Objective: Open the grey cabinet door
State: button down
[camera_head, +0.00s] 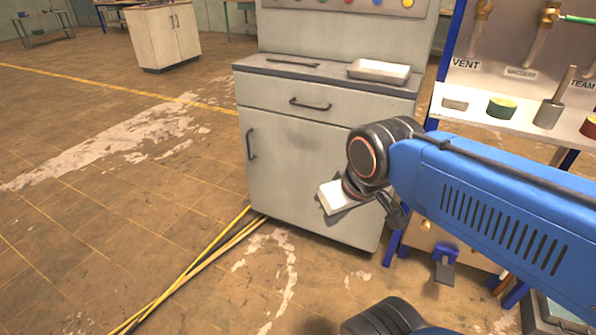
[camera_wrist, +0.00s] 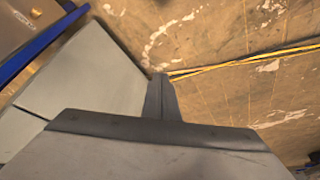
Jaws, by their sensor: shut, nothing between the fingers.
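The grey cabinet (camera_head: 300,220) stands on the floor near the middle of the head view. Its door (camera_head: 290,165) is closed below a closed drawer. A dark vertical handle (camera_head: 251,144) sits at the door's upper left edge. My gripper (camera_head: 392,212) is in front of the right part of the door, well to the right of that handle. Part of the door is hidden behind my arm. In the wrist view my gripper (camera_wrist: 160,80) has its fingers together and empty, with grey cabinet panels (camera_wrist: 85,75) to the left. The door handle does not show there.
The drawer (camera_head: 330,108) has a horizontal handle. A white tray (camera_head: 379,71) lies on the cabinet top. Yellow cables (camera_head: 190,268) run over the floor in front. A blue-framed rack (camera_head: 480,105) stands close on the right. The floor left of the cabinet is mostly clear.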

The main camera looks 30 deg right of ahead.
aim_at(288, 158)
jog(key=i+j, duration=0.95)
